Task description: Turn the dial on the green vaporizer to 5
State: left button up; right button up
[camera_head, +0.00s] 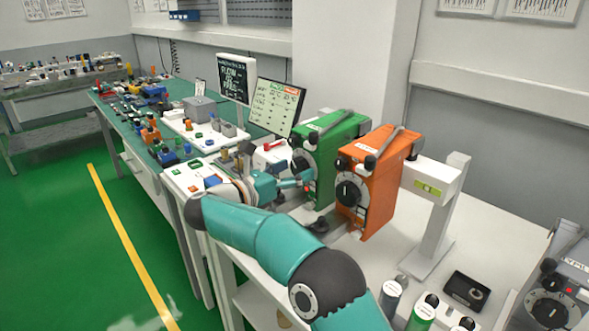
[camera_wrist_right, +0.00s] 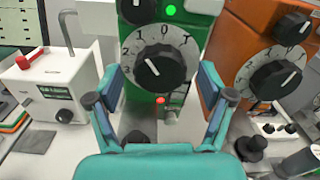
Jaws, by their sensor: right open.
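The green vaporizer (camera_head: 328,150) stands on the white bench beside the orange one. In the right wrist view its black dial (camera_wrist_right: 160,68) faces me, inside a pale numbered ring. A 1, a 0 and a T show along the top of the ring, and a short white mark sits on the knob left of its middle. Which number the dial is set to is not clear. My right gripper (camera_wrist_right: 160,80) is open, with one finger on each side of the dial; contact cannot be told. In the head view my right gripper (camera_head: 297,183) is at the green vaporizer's front, partly hiding it. My left gripper is not in view.
The orange vaporizer (camera_head: 380,180) stands close on the right, with its own dial (camera_wrist_right: 277,75). A white box with a red switch (camera_wrist_right: 62,85) is on the left in the wrist view. Small bottles (camera_head: 424,312) and a grey vaporizer (camera_head: 550,300) are at lower right.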

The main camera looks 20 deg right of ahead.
jog(key=shift+a, duration=0.1)
jog(key=c, duration=1.2)
jog(key=shift+o, duration=0.2)
jog(key=shift+n, duration=0.4)
jog(key=shift+n+b, duration=0.6)
jog(key=shift+n, duration=0.5)
jog(key=shift+w+a+n, duration=0.1)
jog(key=shift+w+n, duration=0.05)
jog(key=shift+n, duration=1.75)
jog(key=o, duration=1.2)
jog(key=shift+c, duration=0.2)
